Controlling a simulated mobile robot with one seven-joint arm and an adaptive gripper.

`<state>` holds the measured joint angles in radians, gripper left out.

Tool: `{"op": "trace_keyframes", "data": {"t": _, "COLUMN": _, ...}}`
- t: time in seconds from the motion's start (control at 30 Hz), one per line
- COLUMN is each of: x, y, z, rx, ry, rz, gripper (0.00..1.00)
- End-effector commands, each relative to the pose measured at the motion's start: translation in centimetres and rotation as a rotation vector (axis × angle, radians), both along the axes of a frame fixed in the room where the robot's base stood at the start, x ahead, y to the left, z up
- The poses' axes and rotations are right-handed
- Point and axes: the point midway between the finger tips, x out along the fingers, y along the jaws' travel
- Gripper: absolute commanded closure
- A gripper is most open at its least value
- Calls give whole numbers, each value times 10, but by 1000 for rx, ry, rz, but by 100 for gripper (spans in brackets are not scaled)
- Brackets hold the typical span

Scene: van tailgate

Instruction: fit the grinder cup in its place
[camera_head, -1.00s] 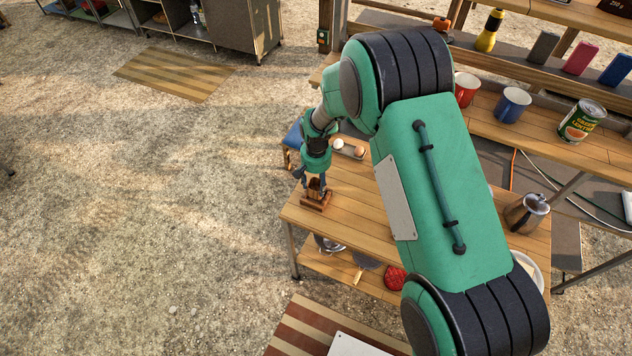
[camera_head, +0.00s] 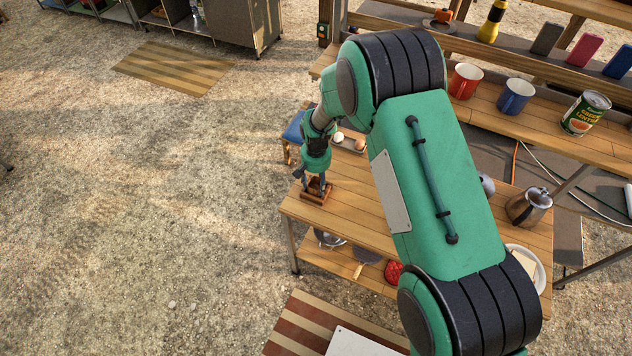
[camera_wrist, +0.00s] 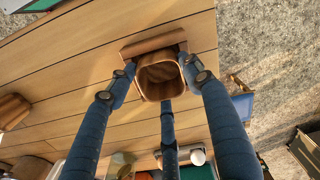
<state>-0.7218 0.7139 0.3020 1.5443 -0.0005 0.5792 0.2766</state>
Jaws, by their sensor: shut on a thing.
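The grinder cup (camera_wrist: 160,75), a squarish wooden cup with rounded corners, is open towards the camera in the wrist view. My gripper (camera_head: 314,186) has its blue fingers on both sides of the cup and is shut on it. A wooden holder (camera_wrist: 152,43) shows behind the cup's far side; it also shows in the head view (camera_head: 317,198) near the left end of the wooden table. The cup is at or in this holder, but its bottom is hidden, so I cannot tell whether it is fully seated.
The wooden table (camera_head: 350,213) is bare right of the holder. A small tray with eggs (camera_head: 350,144) lies behind it. A blue-topped stool (camera_head: 293,130) is beyond the table's left end. My arm hides the table's middle.

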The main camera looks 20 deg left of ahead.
Motion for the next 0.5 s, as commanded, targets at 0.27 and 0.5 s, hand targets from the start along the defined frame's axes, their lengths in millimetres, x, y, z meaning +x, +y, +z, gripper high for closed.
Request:
{"op": "trace_keyframes", "data": {"t": 0.27, "x": 0, "y": 0, "z": 0, "rx": 0, "ry": 0, "rz": 0, "gripper": 77}}
{"op": "trace_keyframes", "data": {"t": 0.5, "x": 0, "y": 0, "z": 0, "rx": 0, "ry": 0, "rz": 0, "gripper": 28}}
